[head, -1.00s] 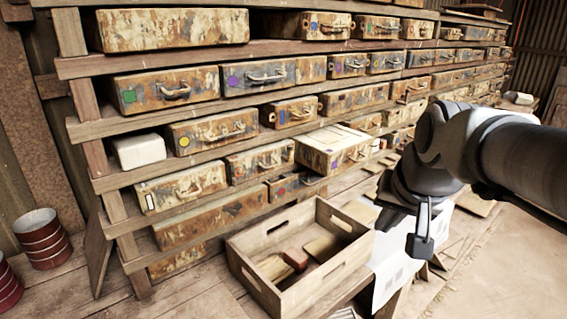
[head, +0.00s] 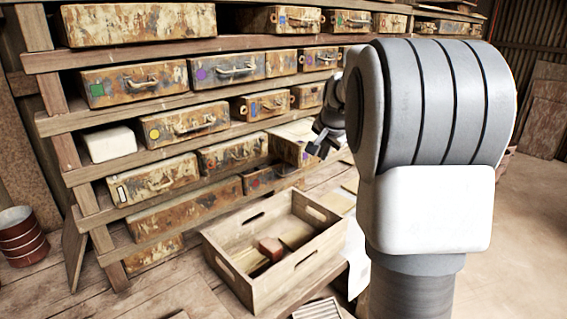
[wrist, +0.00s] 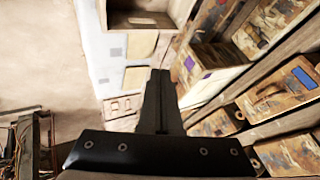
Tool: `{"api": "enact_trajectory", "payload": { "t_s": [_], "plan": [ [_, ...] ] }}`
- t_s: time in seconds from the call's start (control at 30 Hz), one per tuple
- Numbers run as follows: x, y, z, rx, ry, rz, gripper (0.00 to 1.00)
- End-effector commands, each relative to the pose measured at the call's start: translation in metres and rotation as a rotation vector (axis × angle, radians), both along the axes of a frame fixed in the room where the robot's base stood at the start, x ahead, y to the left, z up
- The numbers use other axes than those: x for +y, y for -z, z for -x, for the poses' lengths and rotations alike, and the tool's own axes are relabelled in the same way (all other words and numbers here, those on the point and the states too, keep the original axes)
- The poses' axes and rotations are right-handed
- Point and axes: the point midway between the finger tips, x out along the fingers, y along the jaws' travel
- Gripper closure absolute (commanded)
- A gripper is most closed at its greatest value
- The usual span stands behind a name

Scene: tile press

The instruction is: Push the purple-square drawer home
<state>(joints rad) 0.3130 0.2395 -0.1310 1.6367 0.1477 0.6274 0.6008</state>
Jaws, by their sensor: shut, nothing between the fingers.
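The purple-square drawer (head: 286,150) juts out from the rack, its pale top and rusty front showing in the head view. In the wrist view the same drawer (wrist: 187,72) lies just right of my fingers, with the small purple square on its front. My gripper (head: 314,150) is shut and empty, in front of the drawer's right part, which it and my arm hide. The shut fingers (wrist: 160,78) point past the drawer's front in the wrist view. I cannot tell whether they touch it.
An open wooden crate (head: 222,240) with several blocks stands below the drawer. Other drawers, such as the yellow-circle one (head: 185,125), sit nearly flush in the rack. A white block (head: 110,144) lies on a shelf. Open floor (wrist: 40,60) shows at left in the wrist view.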

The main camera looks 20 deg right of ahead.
Motion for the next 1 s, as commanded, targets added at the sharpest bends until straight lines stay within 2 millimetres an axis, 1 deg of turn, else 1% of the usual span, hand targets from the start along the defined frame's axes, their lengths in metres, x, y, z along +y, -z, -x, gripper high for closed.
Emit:
{"api": "enact_trajectory", "payload": {
  "t_s": [0.17, 0.5, 0.63, 0.7, 0.8, 1.0],
  "plan": [
    [-0.005, 0.012, -0.008, 0.003, 0.004, -0.002, 1.0],
    [-0.017, 0.065, -0.045, 0.005, 0.004, -0.003, 1.0],
    [-0.022, 0.083, -0.058, 0.004, 0.003, -0.003, 1.0],
    [-0.016, 0.079, -0.071, 0.0, 0.0, -0.001, 1.0],
    [-0.012, 0.079, -0.082, 0.001, 0.0, 0.0, 1.0],
    [-0.008, 0.08, -0.094, 0.0, 0.002, -0.001, 1.0]
  ]
}}
